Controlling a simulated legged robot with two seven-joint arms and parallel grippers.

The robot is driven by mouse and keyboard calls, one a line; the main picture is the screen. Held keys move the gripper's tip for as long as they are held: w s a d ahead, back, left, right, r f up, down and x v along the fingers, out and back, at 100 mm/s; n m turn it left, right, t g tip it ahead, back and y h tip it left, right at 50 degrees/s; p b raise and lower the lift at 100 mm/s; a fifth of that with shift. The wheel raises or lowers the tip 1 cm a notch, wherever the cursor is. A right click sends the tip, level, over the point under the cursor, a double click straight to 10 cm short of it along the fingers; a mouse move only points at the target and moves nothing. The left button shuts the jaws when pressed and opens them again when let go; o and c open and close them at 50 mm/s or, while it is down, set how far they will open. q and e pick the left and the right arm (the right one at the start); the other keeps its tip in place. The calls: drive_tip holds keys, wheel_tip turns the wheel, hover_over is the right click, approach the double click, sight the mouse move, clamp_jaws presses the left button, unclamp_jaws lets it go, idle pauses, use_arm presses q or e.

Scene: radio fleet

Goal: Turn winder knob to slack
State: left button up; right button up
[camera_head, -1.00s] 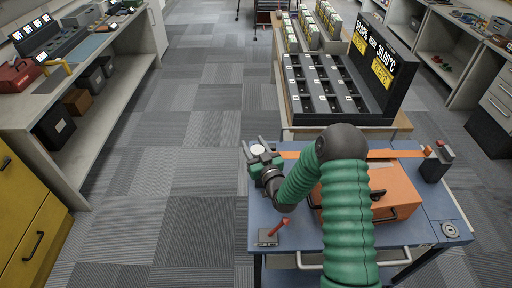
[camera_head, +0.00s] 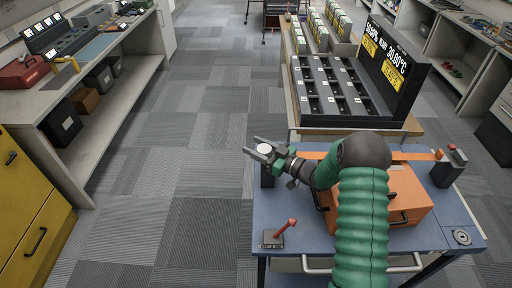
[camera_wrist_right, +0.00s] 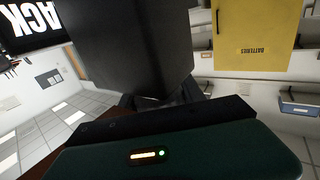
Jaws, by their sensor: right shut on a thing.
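The winder (camera_head: 267,175) is a dark post at the left end of the blue cart, and its knob (camera_head: 264,148) shows a pale round top. My right gripper (camera_head: 260,150) is at the knob, reaching in from the right, with its fingers around it and shut on it. In the right wrist view a large dark block (camera_wrist_right: 130,45), likely the winder, fills the upper middle, and the fingers (camera_wrist_right: 165,100) are mostly hidden against it. An orange strap (camera_head: 412,156) runs over the orange case (camera_head: 408,190). My left gripper is out of view.
The blue cart (camera_head: 330,240) carries a small block with a red lever (camera_head: 280,235) at front left and a dark post with a red top (camera_head: 448,165) at right. A bench with a dark compartment rack (camera_head: 335,85) stands behind. Open floor (camera_head: 190,150) lies left.

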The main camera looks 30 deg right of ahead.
idle(0.3)
drive_tip(key=o, duration=1.4)
drive_tip(key=shift+d, duration=0.1)
drive_tip(key=shift+c, duration=0.2)
